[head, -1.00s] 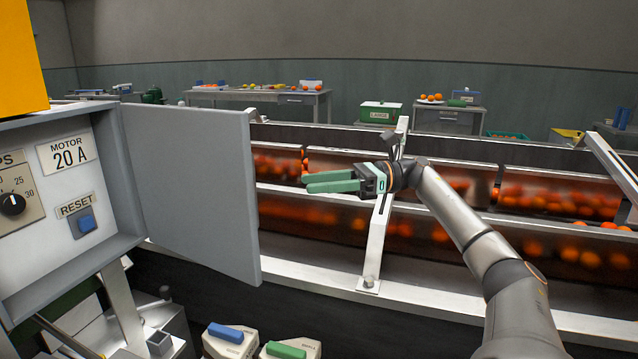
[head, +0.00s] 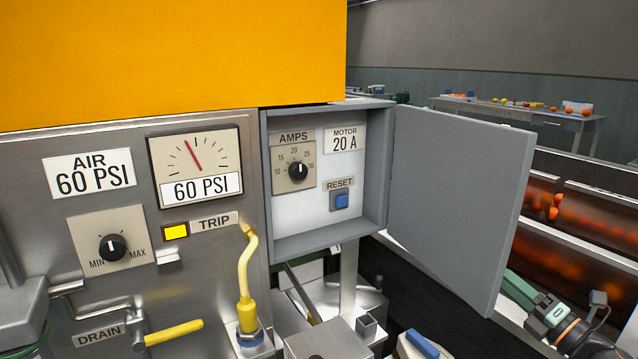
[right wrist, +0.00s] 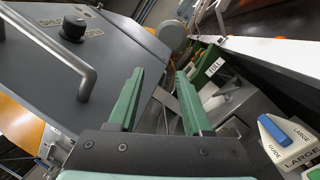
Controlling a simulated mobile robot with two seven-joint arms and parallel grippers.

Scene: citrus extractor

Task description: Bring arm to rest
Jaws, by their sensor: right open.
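My right gripper (head: 541,309) is at the lower right of the head view, just beyond the lower right edge of the open grey box door (head: 455,200). The door hides part of its green fingers. In the right wrist view its two green fingers (right wrist: 160,95) are apart with nothing between them. My left gripper is not in view.
The open grey box holds an amps dial (head: 298,171) and a blue reset button (head: 341,201). A steel panel (head: 120,230) with a pressure gauge (head: 195,165) stands at left. A conveyor with oranges (head: 590,240) runs at right. A blue-topped block (head: 420,344) sits below the door.

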